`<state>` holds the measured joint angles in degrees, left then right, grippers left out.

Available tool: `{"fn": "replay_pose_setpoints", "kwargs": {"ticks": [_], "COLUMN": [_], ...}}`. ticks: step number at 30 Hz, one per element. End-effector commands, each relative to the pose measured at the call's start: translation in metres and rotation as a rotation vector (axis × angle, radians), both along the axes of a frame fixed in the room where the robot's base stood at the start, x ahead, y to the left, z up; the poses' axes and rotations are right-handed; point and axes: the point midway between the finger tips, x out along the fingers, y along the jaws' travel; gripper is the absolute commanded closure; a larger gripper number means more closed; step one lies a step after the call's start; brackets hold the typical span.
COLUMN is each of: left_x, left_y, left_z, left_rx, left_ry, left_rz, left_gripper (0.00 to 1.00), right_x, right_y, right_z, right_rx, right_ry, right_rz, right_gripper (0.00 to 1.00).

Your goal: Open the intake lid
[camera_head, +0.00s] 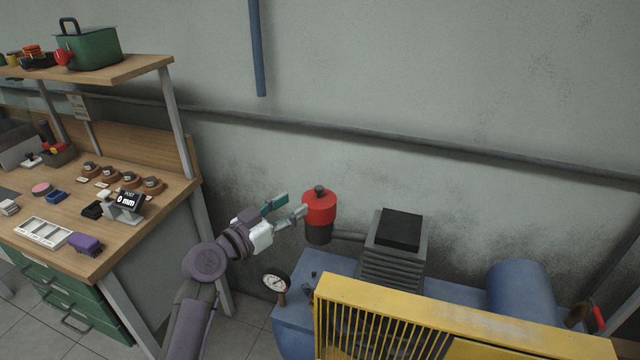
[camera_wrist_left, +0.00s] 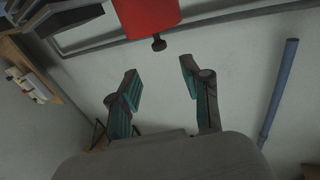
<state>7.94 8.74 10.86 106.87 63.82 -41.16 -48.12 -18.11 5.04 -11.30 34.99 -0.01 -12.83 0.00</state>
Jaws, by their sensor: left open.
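The intake canister has a red lid (camera_head: 319,207) with a dark knob (camera_head: 319,190) on top, above a dark lower body (camera_head: 318,234). The lid looks seated on the body. My left gripper (camera_head: 294,206) is open and empty, just left of the red lid. In the left wrist view, the open fingers (camera_wrist_left: 160,76) point toward the red lid (camera_wrist_left: 148,14) and its knob (camera_wrist_left: 158,44) at the top of the picture. The fingers appear apart from both. My right gripper is not in view.
A pipe joins the canister to a finned compressor block (camera_head: 398,245). A yellow guard (camera_head: 440,315) stands in front, with a blue tank (camera_head: 520,290) behind it. A pressure gauge (camera_head: 276,282) stands near my left arm. A wooden workbench (camera_head: 150,215) is at left. The wall is behind.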

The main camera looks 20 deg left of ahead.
Motion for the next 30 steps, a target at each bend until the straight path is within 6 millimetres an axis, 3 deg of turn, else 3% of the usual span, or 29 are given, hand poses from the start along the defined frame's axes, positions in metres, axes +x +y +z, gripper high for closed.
{"fn": "replay_pose_setpoints", "kwargs": {"ticks": [6,12,18,26,30], "left_x": [0.044,0.074,0.086,0.088,0.088], "left_y": [-0.021,-0.034,-0.04,-0.04,-0.04], "left_z": [0.004,0.002,0.0,0.0,0.0], "left_rx": [-0.005,-0.002,-0.001,0.001,0.001], "left_ry": [0.001,0.001,0.003,0.002,0.002], "left_rz": [-0.001,0.001,0.0,0.0,0.0], "left_gripper": [0.52,0.52,0.52,0.52,0.7], "right_x": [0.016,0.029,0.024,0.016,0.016], "right_y": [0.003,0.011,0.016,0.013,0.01], "right_z": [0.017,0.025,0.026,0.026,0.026], "right_rx": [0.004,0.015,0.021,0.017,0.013], "right_ry": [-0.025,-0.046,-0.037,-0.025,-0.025], "right_rz": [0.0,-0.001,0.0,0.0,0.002], "right_gripper": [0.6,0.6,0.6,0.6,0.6]}}
